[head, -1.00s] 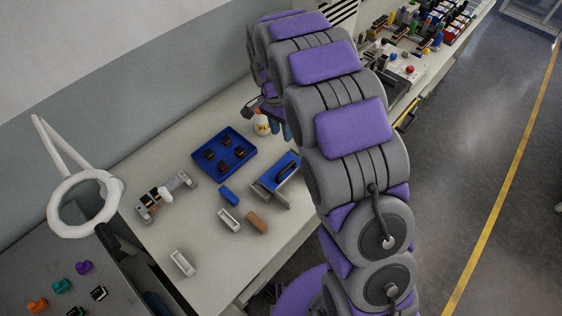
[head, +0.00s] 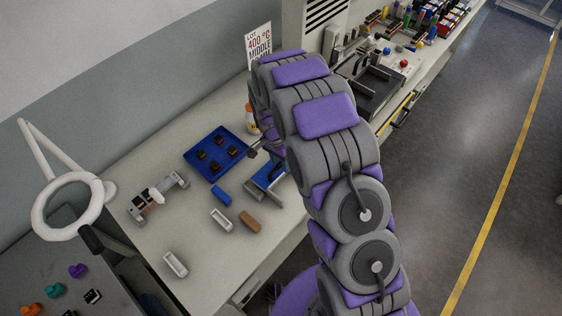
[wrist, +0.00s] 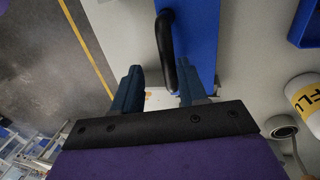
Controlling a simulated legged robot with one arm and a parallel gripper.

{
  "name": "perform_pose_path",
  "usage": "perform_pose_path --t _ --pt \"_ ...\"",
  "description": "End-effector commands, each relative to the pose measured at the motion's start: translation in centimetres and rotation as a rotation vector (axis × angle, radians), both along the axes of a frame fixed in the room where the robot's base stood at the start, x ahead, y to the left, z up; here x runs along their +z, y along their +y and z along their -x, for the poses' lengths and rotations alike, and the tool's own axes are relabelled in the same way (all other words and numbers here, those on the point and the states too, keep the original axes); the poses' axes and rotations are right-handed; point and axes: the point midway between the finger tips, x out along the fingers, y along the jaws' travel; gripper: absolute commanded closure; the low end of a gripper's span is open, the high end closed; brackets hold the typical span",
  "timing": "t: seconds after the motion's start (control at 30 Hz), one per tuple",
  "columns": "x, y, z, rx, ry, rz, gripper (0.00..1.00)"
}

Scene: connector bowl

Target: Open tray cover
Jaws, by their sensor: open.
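The tray cover (head: 266,176) is a blue plate on a grey tray on the white bench, partly hidden by my arm in the head view. In the wrist view the blue cover (wrist: 200,35) shows at the top, with its black bar handle (wrist: 166,50) along its left part. My gripper (wrist: 160,90) is open, its two dark blue fingers spread to either side of the handle's near end. The handle appears between the fingers, not clamped; I cannot tell how deep it sits. In the head view my arm mostly hides the gripper.
A blue tray (head: 217,137) with several dark parts lies left of the cover. A blue block (head: 221,195), white boxes and a brown block (head: 250,222) lie nearby. A yellow-labelled bottle (wrist: 306,97) stands to the right in the wrist view, close to my gripper.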

Motion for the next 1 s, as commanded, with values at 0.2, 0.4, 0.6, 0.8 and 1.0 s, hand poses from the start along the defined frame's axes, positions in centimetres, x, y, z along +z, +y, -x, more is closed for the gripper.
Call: perform_pose_path --t 0.2,0.4,0.6,0.8,1.0 --pt "-0.2 0.6 0.0 0.002 -0.001 0.005 0.58" --pt "-0.1 -0.2 0.0 0.002 0.0 -0.002 0.7" --pt "-0.1 -0.6 -0.1 0.001 -0.001 -0.007 0.89" --pt "-0.1 0.1 -0.1 0.001 -0.002 0.001 1.0" --pt "-0.1 0.3 0.0 0.001 -0.001 0.002 1.0"
